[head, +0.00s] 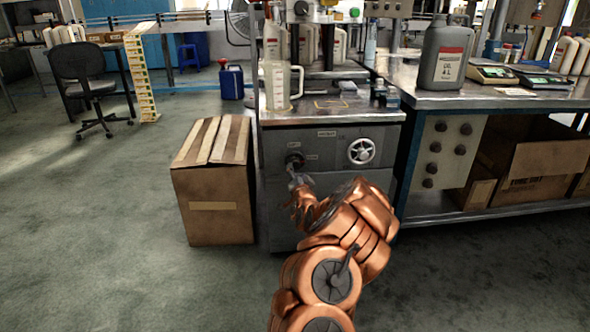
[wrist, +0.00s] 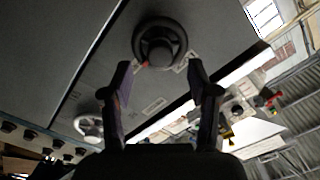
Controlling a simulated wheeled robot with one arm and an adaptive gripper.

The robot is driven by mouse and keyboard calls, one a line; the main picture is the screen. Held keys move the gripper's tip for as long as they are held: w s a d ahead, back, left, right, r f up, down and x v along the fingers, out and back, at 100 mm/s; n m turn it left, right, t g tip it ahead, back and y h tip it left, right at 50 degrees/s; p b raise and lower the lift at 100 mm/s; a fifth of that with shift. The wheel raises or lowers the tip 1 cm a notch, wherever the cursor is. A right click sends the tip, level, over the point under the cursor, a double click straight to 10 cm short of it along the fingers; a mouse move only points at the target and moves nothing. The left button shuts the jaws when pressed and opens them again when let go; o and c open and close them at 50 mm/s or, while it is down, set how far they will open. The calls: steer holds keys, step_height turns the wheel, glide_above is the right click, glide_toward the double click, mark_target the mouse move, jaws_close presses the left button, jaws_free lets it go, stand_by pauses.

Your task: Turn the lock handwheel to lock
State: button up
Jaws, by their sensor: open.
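A dark round handwheel (head: 294,160) sits on the left of the grey machine's front panel. In the wrist view the dark handwheel (wrist: 160,42) is straight ahead, with a thick rim, a central hub and a small red mark near its edge. My gripper (head: 297,181) is in front of it in the head view. In the wrist view my gripper (wrist: 160,72) is open and empty, its two fingers spread to either side of the wheel's near edge and seemingly short of it. Small labels flank the wheel, but their words are too small to read.
A pale spoked handwheel (head: 361,151) is on the same panel to the right; it also shows in the wrist view (wrist: 88,127). A cardboard box (head: 212,185) stands left of the machine. A workbench (head: 480,98) with a grey oil can (head: 443,55) is at right.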

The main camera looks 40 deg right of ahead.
mark_target(295, 166)
steer(key=shift+b+x, duration=0.7)
steer(key=shift+x, duration=1.85)
jaws_close()
